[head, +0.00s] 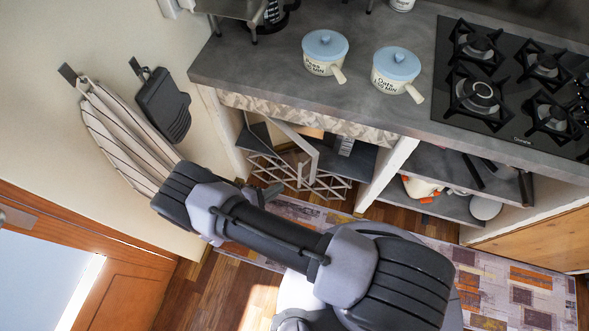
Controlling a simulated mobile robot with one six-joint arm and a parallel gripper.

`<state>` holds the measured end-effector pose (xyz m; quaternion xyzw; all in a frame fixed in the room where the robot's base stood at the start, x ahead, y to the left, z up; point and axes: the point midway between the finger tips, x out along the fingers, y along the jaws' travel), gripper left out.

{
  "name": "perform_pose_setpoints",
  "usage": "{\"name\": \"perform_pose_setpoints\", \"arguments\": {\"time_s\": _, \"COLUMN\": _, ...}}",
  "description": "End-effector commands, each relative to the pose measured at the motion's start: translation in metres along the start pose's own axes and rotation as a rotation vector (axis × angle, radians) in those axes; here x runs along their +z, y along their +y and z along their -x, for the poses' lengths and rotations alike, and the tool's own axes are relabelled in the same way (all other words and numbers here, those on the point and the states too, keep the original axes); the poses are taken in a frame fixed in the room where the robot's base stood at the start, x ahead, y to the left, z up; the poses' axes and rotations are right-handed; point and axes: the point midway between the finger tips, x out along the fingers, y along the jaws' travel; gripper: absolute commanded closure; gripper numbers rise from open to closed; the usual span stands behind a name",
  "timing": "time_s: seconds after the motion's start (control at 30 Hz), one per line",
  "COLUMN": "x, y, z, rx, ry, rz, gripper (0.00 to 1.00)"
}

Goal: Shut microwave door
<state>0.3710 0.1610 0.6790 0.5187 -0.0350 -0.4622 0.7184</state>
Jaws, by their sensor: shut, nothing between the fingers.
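No microwave door can be made out for certain. A grey appliance (240,9) is cut off by the top edge at the counter's left end; I cannot tell whether it is the microwave. My arm reaches left across the lower middle, over the floor in front of the counter. What looks like my gripper (268,192) shows only as a small dark part beyond the arm, low in front of the open shelves. It is shut and empty, and well below the counter top, apart from the appliance.
Two blue-lidded pots (325,52) (396,68) stand on the counter (290,85), left of a black gas hob (510,85). A patterned rug (500,285) covers floor.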

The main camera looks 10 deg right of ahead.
Motion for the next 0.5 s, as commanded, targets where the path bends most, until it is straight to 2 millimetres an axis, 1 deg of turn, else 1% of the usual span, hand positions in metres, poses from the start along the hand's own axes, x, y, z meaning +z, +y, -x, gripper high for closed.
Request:
{"name": "perform_pose_setpoints", "arguments": {"time_s": 0.03, "x": -0.002, "y": -0.012, "z": 0.011, "rx": 0.102, "ry": 0.021, "rz": -0.125, "gripper": 1.00}}
{"name": "perform_pose_setpoints", "arguments": {"time_s": 0.1, "x": -0.002, "y": -0.019, "z": 0.025, "rx": 0.214, "ry": 0.065, "rz": -0.305, "gripper": 1.00}}
{"name": "perform_pose_setpoints", "arguments": {"time_s": 0.2, "x": 0.000, "y": -0.022, "z": 0.035, "rx": 0.288, "ry": 0.110, "rz": -0.443, "gripper": 1.00}}
{"name": "perform_pose_setpoints", "arguments": {"time_s": 0.23, "x": 0.000, "y": -0.021, "z": 0.034, "rx": 0.295, "ry": 0.115, "rz": -0.460, "gripper": 1.00}}
{"name": "perform_pose_setpoints", "arguments": {"time_s": 0.27, "x": 0.000, "y": -0.021, "z": 0.032, "rx": 0.299, "ry": 0.116, "rz": -0.470, "gripper": 1.00}}
{"name": "perform_pose_setpoints", "arguments": {"time_s": 0.37, "x": 0.001, "y": -0.016, "z": 0.018, "rx": 0.298, "ry": 0.112, "rz": -0.470, "gripper": 1.00}}
{"name": "perform_pose_setpoints", "arguments": {"time_s": 0.5, "x": -0.001, "y": -0.007, "z": -0.012, "rx": 0.296, "ry": 0.110, "rz": -0.470, "gripper": 1.00}}
